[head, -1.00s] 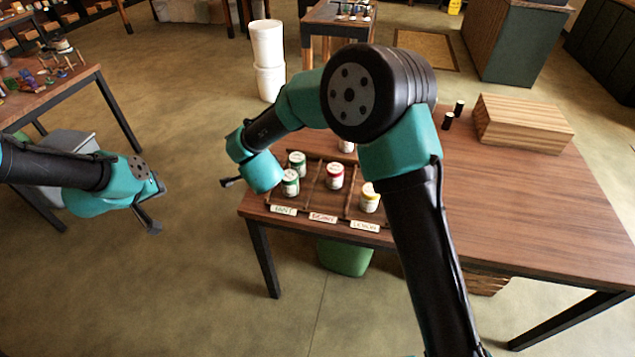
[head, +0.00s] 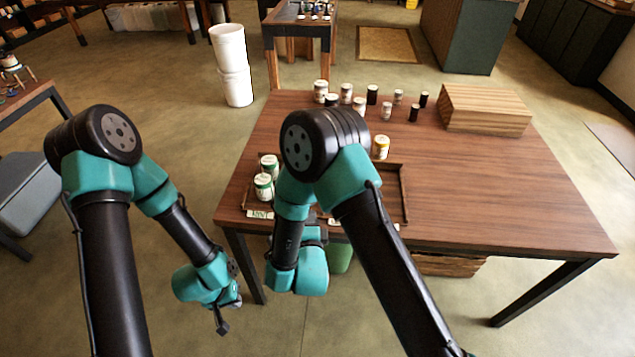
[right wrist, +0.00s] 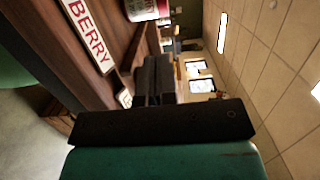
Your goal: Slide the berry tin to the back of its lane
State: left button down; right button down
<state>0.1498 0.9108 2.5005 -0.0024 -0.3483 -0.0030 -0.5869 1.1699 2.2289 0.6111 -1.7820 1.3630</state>
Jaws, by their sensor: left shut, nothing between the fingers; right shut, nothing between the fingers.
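The berry tin (right wrist: 148,8) shows in the right wrist view as a white tin with red on it, cut off by the top edge. It stands beyond the BERRY sign (right wrist: 90,32) on the wooden front edge of the lanes. In the head view my right arm hides it. My right gripper (right wrist: 156,72) is shut and empty, low at the front of the lanes, apart from the tin. In the head view its fingers are hidden behind my own arm. My left gripper (head: 222,327) is shut and empty, over the floor left of the table.
A yellow-lidded tin (head: 381,147) stands near the tray's back right. Several tins and black jars (head: 372,94) stand farther back. A wooden box (head: 485,108) is at the back right. The table's right side (head: 500,190) is clear.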

jog(key=shift+w, duration=0.1)
dwell(0.3)
jog(key=w, duration=1.3)
jog(key=shift+w, duration=0.4)
jog(key=shift+w, duration=1.8)
jog(key=shift+s, duration=0.1)
jog(key=s, duration=1.4)
jog(key=shift+w, duration=0.1)
